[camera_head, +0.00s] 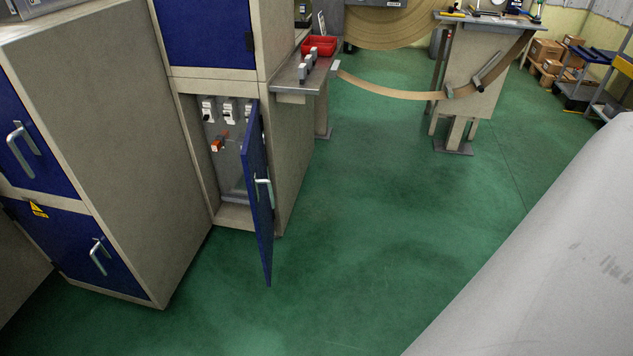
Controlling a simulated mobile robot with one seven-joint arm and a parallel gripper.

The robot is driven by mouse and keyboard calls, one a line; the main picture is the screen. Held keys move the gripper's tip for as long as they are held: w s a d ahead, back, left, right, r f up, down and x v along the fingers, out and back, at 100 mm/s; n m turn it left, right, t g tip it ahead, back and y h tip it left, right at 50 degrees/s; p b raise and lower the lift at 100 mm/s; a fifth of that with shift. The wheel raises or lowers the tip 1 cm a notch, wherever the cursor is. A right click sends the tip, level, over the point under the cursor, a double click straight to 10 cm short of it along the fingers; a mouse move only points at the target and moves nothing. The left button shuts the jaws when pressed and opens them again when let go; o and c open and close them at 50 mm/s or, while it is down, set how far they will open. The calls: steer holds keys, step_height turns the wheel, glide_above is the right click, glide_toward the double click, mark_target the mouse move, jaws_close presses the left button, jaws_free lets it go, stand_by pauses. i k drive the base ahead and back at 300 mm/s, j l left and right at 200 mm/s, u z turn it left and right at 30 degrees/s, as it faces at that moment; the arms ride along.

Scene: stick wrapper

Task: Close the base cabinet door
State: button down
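The base cabinet door (258,190) is a blue panel with a silver bar handle (265,190). It stands open, swung out toward me and seen at a steep angle, with its hinge side apparently on the right of the opening. Behind it is the base cabinet (289,150), a beige box with its inside showing. Grey switches (229,110) and an orange-handled switch (219,142) are mounted on the inner panel. Part of the interior is hidden by the door. My gripper is not in view.
A neighbouring beige cabinet (140,150) with blue doors stands close on the left. A metal shelf (300,82) with a red bin (319,46) adjoins on the right. A workbench stand (465,85) is farther back. Green floor (360,230) before the door is clear. A large pale surface fills the lower right.

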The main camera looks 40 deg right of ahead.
mark_target(259, 188)
steer(key=z, duration=0.8)
steer(key=i+l+u, duration=0.15)
steer(key=l, duration=0.15)
steer(key=i+l+u, duration=0.15)
steer(key=l, duration=0.15)
